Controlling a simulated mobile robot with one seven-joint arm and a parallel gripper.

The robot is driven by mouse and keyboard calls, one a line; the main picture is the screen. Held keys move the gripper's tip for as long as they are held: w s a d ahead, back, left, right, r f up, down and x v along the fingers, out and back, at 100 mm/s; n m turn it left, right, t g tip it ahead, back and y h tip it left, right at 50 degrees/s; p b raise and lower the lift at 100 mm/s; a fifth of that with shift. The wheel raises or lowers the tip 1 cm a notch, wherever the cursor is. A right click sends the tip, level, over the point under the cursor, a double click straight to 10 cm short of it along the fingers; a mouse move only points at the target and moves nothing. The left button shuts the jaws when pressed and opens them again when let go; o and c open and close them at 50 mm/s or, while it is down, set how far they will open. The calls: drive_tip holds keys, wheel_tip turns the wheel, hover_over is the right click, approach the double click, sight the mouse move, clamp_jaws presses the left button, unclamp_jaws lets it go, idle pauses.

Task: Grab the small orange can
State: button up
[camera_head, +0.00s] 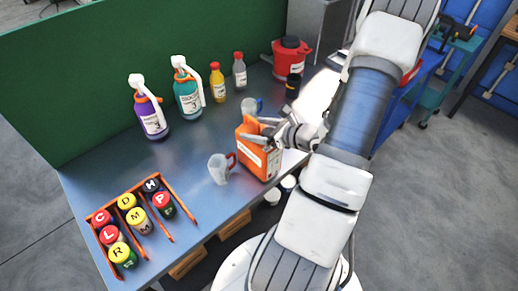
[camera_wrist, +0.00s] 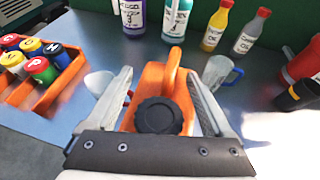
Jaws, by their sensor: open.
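The small orange can (camera_head: 258,153) stands upright on the metal workbench near its front edge. It has a white label on its front. In the wrist view the orange can (camera_wrist: 170,88) shows its dark cap and orange handle between my fingers. My gripper (camera_head: 266,133) is at the can's top, coming from the right. In the wrist view my gripper (camera_wrist: 165,95) is open, one finger on each side of the can, with visible gaps. Whether either finger touches the can cannot be told.
Clear measuring jugs stand close by, one with a red handle (camera_head: 219,168) left of the can and one behind it (camera_head: 250,106). Spray bottles (camera_head: 187,90), oil bottles (camera_head: 217,84) and a red container (camera_head: 291,58) stand behind. An orange rack (camera_head: 170,185) holds lettered jars at left.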

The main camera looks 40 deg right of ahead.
drive_tip(key=shift+c, duration=0.2)
clamp_jaws()
idle(1.1)
